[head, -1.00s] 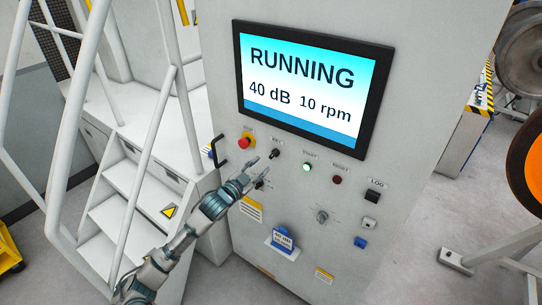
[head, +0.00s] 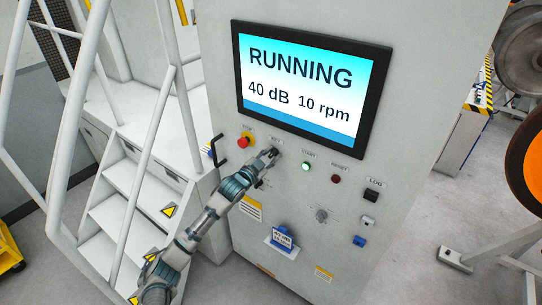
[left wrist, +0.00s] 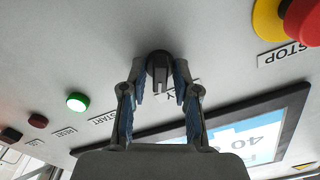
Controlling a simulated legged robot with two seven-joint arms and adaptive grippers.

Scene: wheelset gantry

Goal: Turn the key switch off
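The key switch (left wrist: 159,70) is a dark knob on the grey panel, with its label partly hidden behind a finger in the left wrist view. In the head view it lies at my left gripper's tips and is mostly covered. My left gripper (head: 270,156) reaches the panel below the screen. In the left wrist view its two blue-padded fingers (left wrist: 160,84) stand on either side of the knob, open with a narrow gap. Whether a pad touches the knob is not clear. The screen (head: 308,85) reads RUNNING, 40 dB, 10 rpm. My right gripper is not in view.
A red stop button (head: 243,142) on yellow sits left of the key switch. A lit green start button (head: 306,166) and a dark red reset button (head: 336,179) sit to its right. A black handle (head: 218,150) juts out at the panel's left edge. White stairs with railings (head: 150,160) stand left.

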